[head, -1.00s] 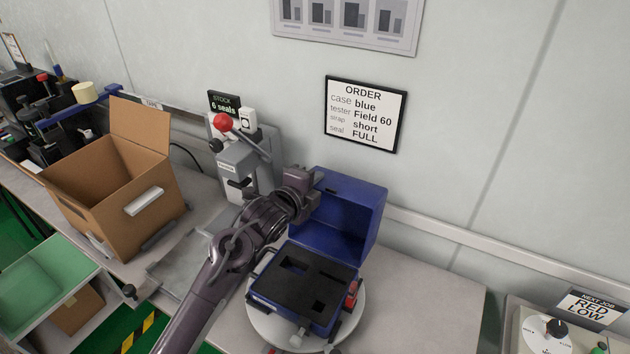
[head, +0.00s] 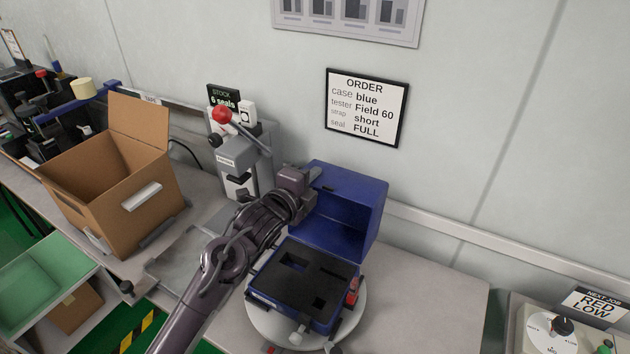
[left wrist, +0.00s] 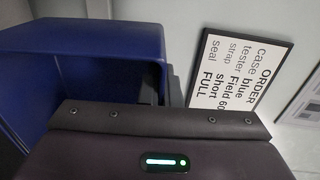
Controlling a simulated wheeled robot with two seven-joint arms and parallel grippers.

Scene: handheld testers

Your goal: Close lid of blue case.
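The blue case stands open, with its lid (head: 360,222) raised upright at the back. Its base holds a black foam insert (head: 323,273) with cut-out pockets that look empty. My left gripper (head: 312,189) is at the upper left edge of the raised lid, touching or very close to it. Its fingers are too hidden to tell open from shut. In the left wrist view the blue lid (left wrist: 95,45) rises just beyond the dark gripper body, which hides the fingertips. My right gripper is not in view.
The case sits on a round pale turntable (head: 258,325) with a red part (head: 352,293) at its right. A grey press with a red knob (head: 222,114) stands close behind my left arm. An open carton (head: 90,205) is at left. The bench right of the case is clear.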

